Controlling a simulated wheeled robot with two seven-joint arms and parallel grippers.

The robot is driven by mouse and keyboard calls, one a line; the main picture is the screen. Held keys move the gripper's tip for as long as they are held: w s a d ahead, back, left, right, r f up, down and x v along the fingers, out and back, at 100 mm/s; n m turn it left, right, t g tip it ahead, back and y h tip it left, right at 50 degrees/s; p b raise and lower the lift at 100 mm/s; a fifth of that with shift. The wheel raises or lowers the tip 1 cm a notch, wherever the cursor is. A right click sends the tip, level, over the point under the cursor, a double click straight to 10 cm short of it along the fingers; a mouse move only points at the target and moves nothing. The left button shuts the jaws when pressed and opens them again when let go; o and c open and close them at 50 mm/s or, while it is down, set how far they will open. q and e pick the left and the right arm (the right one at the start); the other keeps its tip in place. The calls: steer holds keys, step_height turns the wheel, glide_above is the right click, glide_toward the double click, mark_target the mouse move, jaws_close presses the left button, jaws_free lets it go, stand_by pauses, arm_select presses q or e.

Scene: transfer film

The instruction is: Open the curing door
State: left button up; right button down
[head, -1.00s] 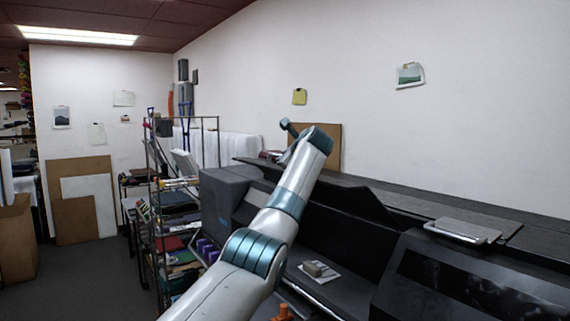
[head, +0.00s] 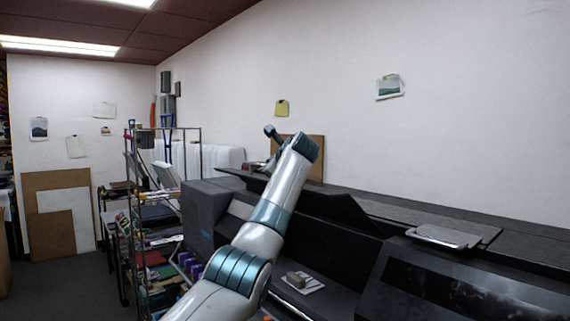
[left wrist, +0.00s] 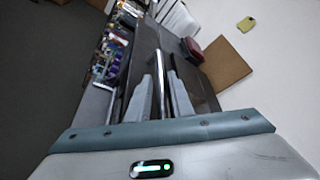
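A long dark machine (head: 338,243) runs along the right wall, with a raised black panel (head: 330,208) behind its front recess. I cannot tell for sure which panel is the curing door. My left arm reaches over the machine in the head view; its gripper is not clearly visible there. In the left wrist view my left gripper (left wrist: 161,82) has its two grey fingers apart. A shiny metal bar (left wrist: 158,70) runs between or just beyond them; I cannot tell whether they touch it. My right gripper is not in view.
A small box on a white sheet (head: 315,285) lies in the machine's recess. A silver tray (head: 441,236) sits on top. A wire shelf rack (head: 201,150) with goods stands at the machine's left end. Brown boards (head: 50,246) lean on the far wall. Floor (head: 75,285) shows at left.

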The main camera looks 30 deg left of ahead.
arm_select(q)
steer(key=b+v, duration=0.6)
steer(key=v, duration=0.8)
steer(key=shift+f+b, duration=0.2)
steer(key=shift+b, duration=0.2)
steer(key=shift+s+d+r, duration=0.3)
steer(key=shift+d, duration=0.15)
steer(key=shift+f, duration=0.15)
